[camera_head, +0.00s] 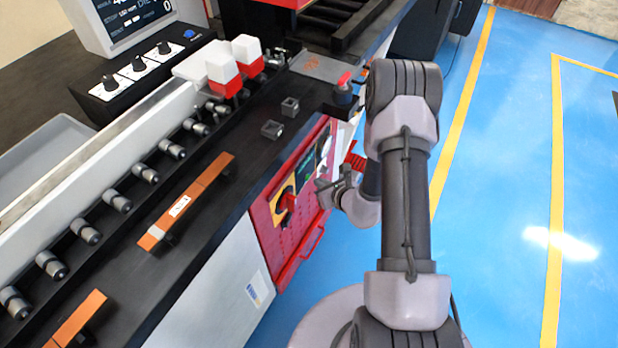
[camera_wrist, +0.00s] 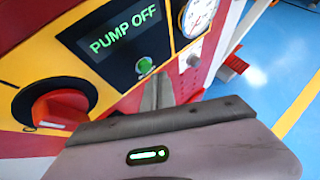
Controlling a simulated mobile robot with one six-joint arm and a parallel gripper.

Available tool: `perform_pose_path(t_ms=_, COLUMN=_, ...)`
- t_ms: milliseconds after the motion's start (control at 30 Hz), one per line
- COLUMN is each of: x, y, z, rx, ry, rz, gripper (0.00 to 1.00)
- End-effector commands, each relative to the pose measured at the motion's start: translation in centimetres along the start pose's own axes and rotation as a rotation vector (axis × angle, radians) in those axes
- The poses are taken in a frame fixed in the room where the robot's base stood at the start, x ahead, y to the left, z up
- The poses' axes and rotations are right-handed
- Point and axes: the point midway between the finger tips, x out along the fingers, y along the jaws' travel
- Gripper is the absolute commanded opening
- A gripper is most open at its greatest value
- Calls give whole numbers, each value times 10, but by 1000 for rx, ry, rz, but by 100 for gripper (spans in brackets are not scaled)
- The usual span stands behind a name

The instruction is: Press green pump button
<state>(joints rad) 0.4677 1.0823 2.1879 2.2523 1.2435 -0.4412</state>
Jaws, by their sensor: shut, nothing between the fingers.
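The green pump button (camera_wrist: 145,66) is a small round green knob on the dark panel (camera_wrist: 105,50), just below the lit green words "PUMP OFF". My gripper (camera_wrist: 158,90) is shut and empty. In the wrist view its fingertips are just below and to the right of the button, close to the panel. I cannot tell whether they touch it. In the head view my gripper (camera_head: 322,188) is in front of the red control cabinet, and the button itself is too small to make out.
A red rotary switch (camera_wrist: 62,108) on a yellow plate is left of the button. A round gauge (camera_wrist: 198,16) is to its right. The black machine bed (camera_head: 225,190) runs above the cabinet. The blue floor (camera_head: 500,200) at right is clear.

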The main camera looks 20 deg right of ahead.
Motion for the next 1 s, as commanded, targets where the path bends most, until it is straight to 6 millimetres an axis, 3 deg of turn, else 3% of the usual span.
perform_pose_path(t_ms=1000, x=6, y=4, z=4, rx=0, ry=0, rz=0, gripper=0)
